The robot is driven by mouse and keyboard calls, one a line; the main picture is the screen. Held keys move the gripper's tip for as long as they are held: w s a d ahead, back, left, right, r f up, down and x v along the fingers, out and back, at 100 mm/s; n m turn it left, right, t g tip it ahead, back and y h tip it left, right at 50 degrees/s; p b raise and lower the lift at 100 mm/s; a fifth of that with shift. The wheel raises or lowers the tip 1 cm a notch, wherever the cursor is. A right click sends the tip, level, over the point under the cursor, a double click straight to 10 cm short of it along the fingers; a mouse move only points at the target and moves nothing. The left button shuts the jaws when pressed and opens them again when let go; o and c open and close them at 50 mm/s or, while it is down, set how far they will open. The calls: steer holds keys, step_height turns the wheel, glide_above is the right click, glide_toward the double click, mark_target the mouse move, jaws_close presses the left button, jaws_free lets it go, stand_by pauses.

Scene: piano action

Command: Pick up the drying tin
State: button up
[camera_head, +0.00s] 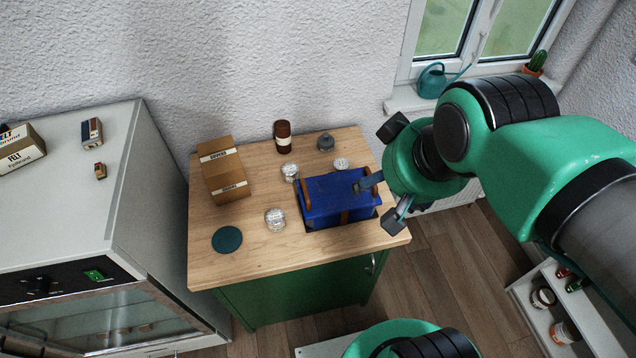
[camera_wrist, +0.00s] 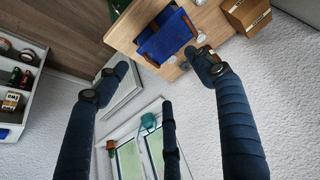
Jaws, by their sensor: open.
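No label marks a drying tin, so I cannot tell which item it is. Small round clear or silvery containers stand on the wooden worktop (camera_head: 255,262): one at the front (camera_head: 275,219), one behind it (camera_head: 289,172) and a flatter one (camera_head: 341,164) at the back right. A dark grey knobbed pot (camera_head: 326,142) and a brown canister (camera_head: 283,136) stand at the back. My gripper (camera_head: 384,178) is open and empty, at the worktop's right side. In the wrist view its fingers (camera_wrist: 162,76) are spread, with nothing between them.
A blue box (camera_head: 335,196) with brown straps, also in the wrist view (camera_wrist: 167,38), stands beside the small containers. One finger overlaps it in the head view; contact is unclear. A cardboard box (camera_head: 225,170) and teal disc (camera_head: 227,239) are left. A window sill holds a watering can (camera_head: 432,81).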

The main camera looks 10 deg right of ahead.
steer(key=m+g, duration=0.1)
steer(key=g, duration=0.5)
glide_above(275, 216)
step_height(275, 216, down, 26)
steer(key=shift+d+r+y, duration=0.25)
steer(key=shift+d+y, duration=0.05)
steer(key=shift+d, duration=0.1)
steer(key=shift+a+f+b, duration=0.2)
steer(key=shift+f+b, duration=0.7)
steer(key=shift+f, duration=3.4)
